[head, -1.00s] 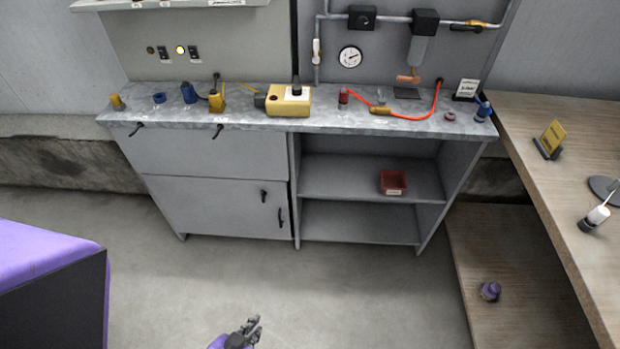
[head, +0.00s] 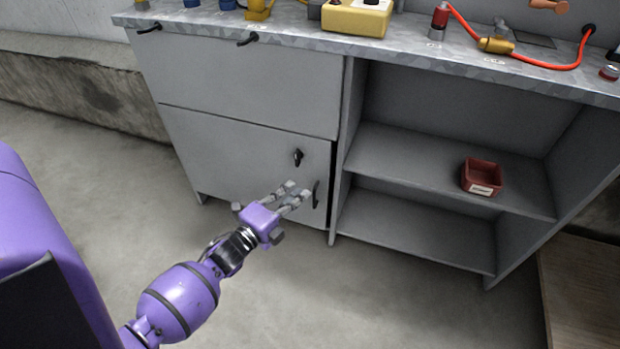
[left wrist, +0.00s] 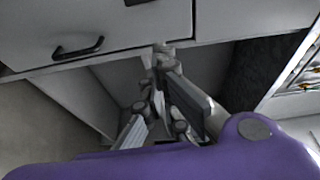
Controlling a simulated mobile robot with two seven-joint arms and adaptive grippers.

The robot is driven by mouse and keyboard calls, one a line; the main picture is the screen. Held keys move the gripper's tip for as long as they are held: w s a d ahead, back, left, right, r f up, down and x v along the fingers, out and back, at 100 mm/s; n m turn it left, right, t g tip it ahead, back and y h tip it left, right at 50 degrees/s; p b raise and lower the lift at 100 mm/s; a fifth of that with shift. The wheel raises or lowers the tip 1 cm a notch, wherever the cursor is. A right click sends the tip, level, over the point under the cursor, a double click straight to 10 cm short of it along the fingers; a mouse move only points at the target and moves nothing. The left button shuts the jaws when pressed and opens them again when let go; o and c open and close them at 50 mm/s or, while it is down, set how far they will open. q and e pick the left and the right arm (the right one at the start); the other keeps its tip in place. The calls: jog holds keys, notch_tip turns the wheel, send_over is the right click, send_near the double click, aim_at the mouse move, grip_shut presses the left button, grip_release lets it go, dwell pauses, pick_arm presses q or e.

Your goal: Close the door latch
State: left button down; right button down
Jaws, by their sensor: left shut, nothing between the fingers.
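The grey cabinet door (head: 230,160) is at the lower left of the workbench, with a dark strip along its right edge. The black latch (head: 298,157) is on the door's upper right part. A black pull handle (head: 316,194) is below it near the edge; it also shows in the left wrist view (left wrist: 78,48). My left gripper (head: 299,189) is shut and empty, in front of the door beside the handle, below the latch. In the left wrist view its fingertips (left wrist: 162,47) overlap the door edge. Contact cannot be told. My right gripper is not in view.
Open shelves (head: 440,175) stand right of the door, with a red bin (head: 481,177) on the middle shelf. The worktop (head: 410,50) above carries a yellow box (head: 356,18) and a red hose (head: 545,64). The floor in front is clear.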

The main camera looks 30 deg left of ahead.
aim_at(298, 157)
pick_arm(q)
jog(key=shift+w+a+r+m, duration=0.1)
jog(key=shift+w+r+m, duration=0.15)
jog(key=shift+w, duration=0.25)
jog(key=w+b, duration=0.1)
jog(key=w, duration=0.2)
jog(key=w+a+b, duration=0.1)
jog(key=w, duration=0.2)
jog(key=w+a+b, duration=0.1)
jog(key=w, duration=0.2)
jog(key=shift+w+f, duration=0.1)
jog(key=shift+f, duration=0.1)
jog(key=shift+a+r, duration=0.1)
jog(key=shift+a, duration=0.35)
